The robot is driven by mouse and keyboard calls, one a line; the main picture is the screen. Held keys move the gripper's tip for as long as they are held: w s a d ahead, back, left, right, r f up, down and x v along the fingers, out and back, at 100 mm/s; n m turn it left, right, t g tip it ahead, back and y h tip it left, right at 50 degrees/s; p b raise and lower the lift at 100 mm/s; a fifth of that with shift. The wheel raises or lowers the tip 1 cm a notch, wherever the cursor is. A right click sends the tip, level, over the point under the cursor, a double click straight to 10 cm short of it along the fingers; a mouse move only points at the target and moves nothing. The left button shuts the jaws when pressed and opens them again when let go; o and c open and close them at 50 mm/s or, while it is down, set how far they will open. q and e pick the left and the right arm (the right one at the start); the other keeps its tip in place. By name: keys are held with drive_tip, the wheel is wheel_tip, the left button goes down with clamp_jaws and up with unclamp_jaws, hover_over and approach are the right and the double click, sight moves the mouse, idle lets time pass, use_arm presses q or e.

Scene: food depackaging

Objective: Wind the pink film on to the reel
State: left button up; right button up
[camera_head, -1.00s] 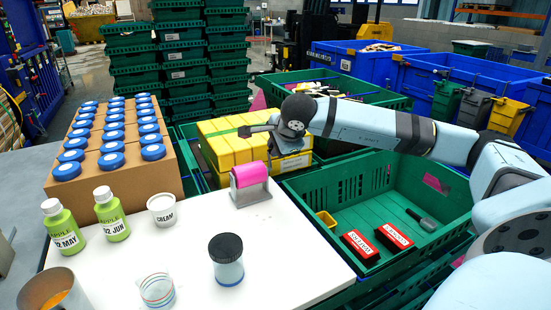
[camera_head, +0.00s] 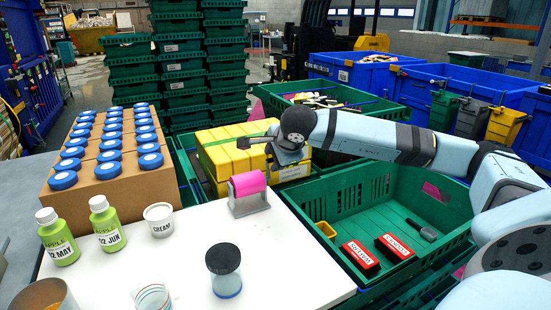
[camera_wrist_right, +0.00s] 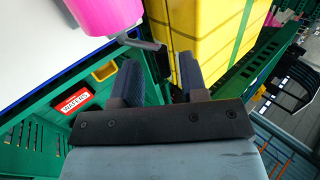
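The pink film (camera_head: 247,184) is a roll on a grey reel stand (camera_head: 250,205) at the back right edge of the white table. In the right wrist view the pink film (camera_wrist_right: 103,14) is at the top left, with a grey crank handle (camera_wrist_right: 142,42) sticking out from it. My right gripper (camera_head: 257,150) is above and behind the reel, in front of the yellow boxes. In the right wrist view my right gripper (camera_wrist_right: 157,76) has its two fingers apart, with nothing between them. The crank lies beyond the fingertips, apart from them. My left gripper is not in view.
Yellow boxes (camera_head: 225,157) stand close behind the gripper. A green crate (camera_head: 404,210) with two red packs is right of the white table (camera_head: 192,272). A dark-lidded jar (camera_head: 225,272), green bottles (camera_head: 108,224) and a cream tub (camera_head: 159,220) stand on the table.

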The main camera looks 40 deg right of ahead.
drive_tip(key=p+v, duration=0.1)
drive_tip(key=v, duration=1.2)
drive_tip(key=shift+s+r, duration=0.2)
drive_tip(key=shift+s+a+f, duration=0.1)
